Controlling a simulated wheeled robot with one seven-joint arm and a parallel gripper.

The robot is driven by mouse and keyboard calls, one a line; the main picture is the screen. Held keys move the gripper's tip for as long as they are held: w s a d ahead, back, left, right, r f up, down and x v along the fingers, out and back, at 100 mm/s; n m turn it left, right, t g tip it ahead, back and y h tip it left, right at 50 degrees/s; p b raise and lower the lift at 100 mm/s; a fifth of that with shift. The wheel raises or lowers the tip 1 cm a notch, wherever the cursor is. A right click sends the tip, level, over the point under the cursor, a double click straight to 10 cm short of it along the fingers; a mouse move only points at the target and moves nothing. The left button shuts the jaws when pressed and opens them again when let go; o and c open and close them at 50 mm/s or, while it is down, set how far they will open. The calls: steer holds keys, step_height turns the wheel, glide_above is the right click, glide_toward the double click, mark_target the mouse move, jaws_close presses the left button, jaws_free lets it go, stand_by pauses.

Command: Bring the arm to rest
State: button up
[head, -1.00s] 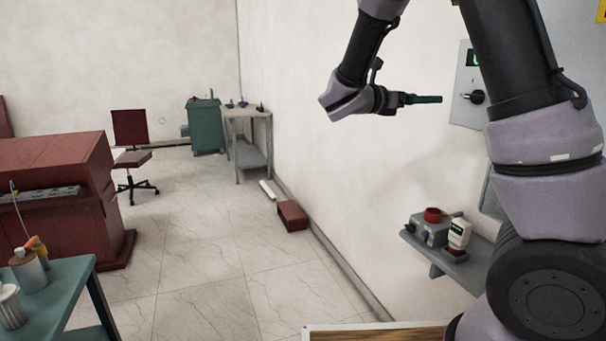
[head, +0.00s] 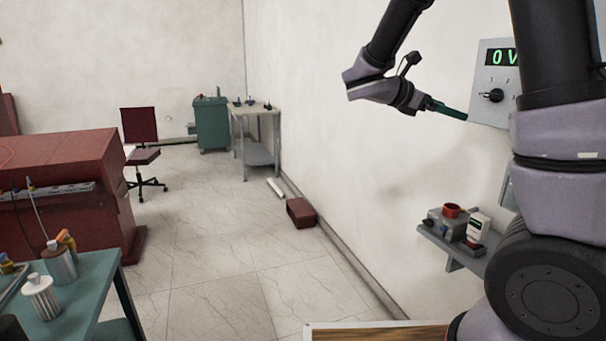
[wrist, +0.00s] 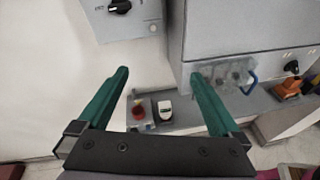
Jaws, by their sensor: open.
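My gripper (head: 447,110) is held up in the air in front of the right wall, its green fingers pointing right and slightly down toward a grey wall panel. In the wrist view my gripper (wrist: 160,95) has its two green fingers spread wide, with nothing between them. My arm is bent, and its upper links fill the right side of the head view. The wall panel (head: 480,75) has a black knob (head: 492,96) and a green display (head: 502,57) reading "0V". Part of that panel (wrist: 130,22) and its knob (wrist: 120,6) show at the top of the wrist view.
A wall shelf (head: 437,238) below holds a grey device with a red ring (head: 452,211) and a white meter (head: 478,226). A grey cabinet (wrist: 240,40) stands right in the wrist view. A teal table (head: 85,290) stands at left. The middle floor is clear.

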steer(key=s+f+m+g+y, duration=0.2)
steer(key=s+f+m+y, duration=0.2)
steer(key=s+m+y, duration=0.65)
steer(key=s+a+r+m+t+y, duration=0.5)
steer(key=s+a+m, duration=0.3)
steer(key=m, duration=0.4)
steer(key=shift+s+a+r+t+y, duration=0.2)
steer(key=shift+a+r+t+y, duration=0.2)
steer(key=shift+a, duration=0.45)
